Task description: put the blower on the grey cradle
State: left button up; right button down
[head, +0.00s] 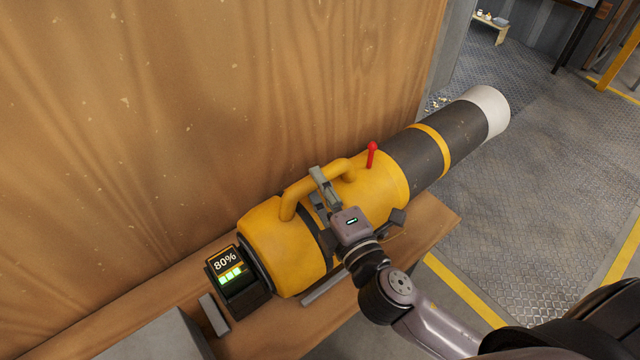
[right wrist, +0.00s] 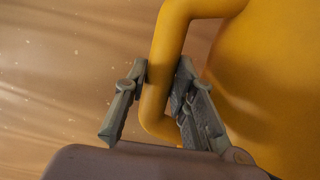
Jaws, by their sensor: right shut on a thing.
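The blower (head: 380,192) has a yellow body, a dark barrel with a yellow band and pale tip, a red lever and an 80% display at its rear. It lies along the wooden wall, barrel pointing to the upper right. My right gripper (head: 322,190) is shut on its yellow handle; the handle passes between the two fingers in the right wrist view (right wrist: 163,85). Grey pieces, seemingly the grey cradle (head: 325,287), show at the blower's lower side and rear. The blower hides most of them, and I cannot tell whether it rests on them. My left gripper is not in view.
A wooden shelf (head: 285,333) runs under the blower against the wooden wall (head: 200,110). A grey box-like block (head: 160,338) is at the lower left. Beyond the shelf's right end is metal floor (head: 545,190) with yellow lines.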

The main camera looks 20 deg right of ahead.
jog(key=c, duration=1.2)
grip_release()
jog(key=shift+f, duration=0.1)
jog(key=shift+c, duration=0.2)
jog(key=shift+f, duration=0.3)
jog(key=s+d, duration=0.1)
jog(key=s, duration=1.1)
jog(key=shift+d+r, duration=0.25)
